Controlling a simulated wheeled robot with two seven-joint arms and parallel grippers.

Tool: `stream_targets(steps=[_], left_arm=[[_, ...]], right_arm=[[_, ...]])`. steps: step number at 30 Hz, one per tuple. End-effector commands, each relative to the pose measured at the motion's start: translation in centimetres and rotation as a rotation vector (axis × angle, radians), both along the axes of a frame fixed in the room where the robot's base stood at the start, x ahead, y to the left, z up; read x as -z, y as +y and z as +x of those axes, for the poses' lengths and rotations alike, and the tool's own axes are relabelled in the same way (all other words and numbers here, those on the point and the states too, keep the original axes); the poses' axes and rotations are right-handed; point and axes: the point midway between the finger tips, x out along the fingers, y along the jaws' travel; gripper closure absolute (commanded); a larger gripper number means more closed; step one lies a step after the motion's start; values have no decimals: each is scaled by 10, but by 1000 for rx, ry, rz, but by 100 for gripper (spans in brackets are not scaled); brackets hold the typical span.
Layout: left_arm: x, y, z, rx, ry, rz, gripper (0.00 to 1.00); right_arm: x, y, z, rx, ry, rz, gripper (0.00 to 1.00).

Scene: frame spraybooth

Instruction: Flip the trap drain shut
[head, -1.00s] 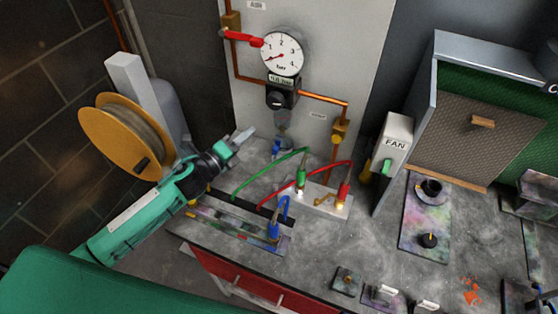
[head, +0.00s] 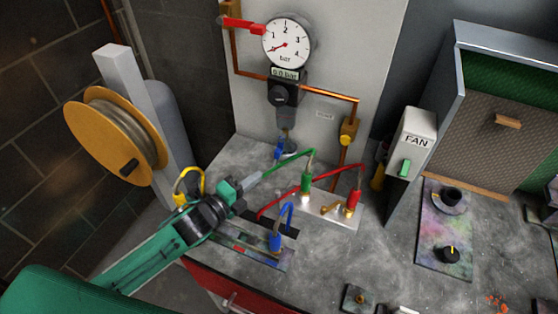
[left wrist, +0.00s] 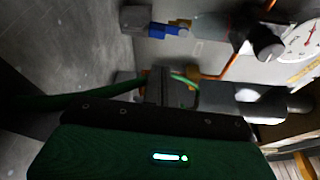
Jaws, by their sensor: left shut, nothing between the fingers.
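The trap drain's small blue lever (head: 279,149) sits at the bottom of the clear trap (head: 286,118), below the dark regulator (head: 283,94) on the wall panel. The blue lever also shows in the left wrist view (left wrist: 170,31), near the top. My left gripper (head: 254,179) is shut and empty. In the head view its tips are below and left of the blue lever, apart from it, and overlap the end of the green hose. In the left wrist view my gripper's fingers (left wrist: 158,86) point up toward the trap area. My right gripper is out of view.
A green hose (head: 285,161) and a red hose (head: 310,183) arch over the bench near my gripper. A blue-handled tool (head: 276,240) stands in a rack in front. A hose reel (head: 100,130) stands at left. A FAN box (head: 413,137) stands at right.

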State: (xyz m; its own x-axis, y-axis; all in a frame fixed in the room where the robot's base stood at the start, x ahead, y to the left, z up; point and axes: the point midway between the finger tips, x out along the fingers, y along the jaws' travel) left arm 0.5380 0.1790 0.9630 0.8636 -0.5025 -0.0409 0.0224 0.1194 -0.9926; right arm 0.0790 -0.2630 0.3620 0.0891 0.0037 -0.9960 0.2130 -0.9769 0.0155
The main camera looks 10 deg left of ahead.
Motion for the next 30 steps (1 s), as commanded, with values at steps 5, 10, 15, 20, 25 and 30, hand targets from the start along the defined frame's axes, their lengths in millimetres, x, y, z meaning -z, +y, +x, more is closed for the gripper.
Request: stream_targets(steps=[5, 10, 15, 20, 25, 30], left_arm=[[-1, -1, 2, 0, -1, -1, 100], [-2, -9, 16, 0, -2, -1, 100], [-2, -23, 41, -1, -3, -2, 100], [0, -37, 64, -1, -2, -1, 100], [2, -46, 80, 0, -1, 0, 100], [4, -50, 87, 0, -1, 1, 100]], right_arm=[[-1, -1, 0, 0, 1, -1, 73], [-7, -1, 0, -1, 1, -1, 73], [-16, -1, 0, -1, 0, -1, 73], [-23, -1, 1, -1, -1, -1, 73], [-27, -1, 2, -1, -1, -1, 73], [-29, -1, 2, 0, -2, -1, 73]])
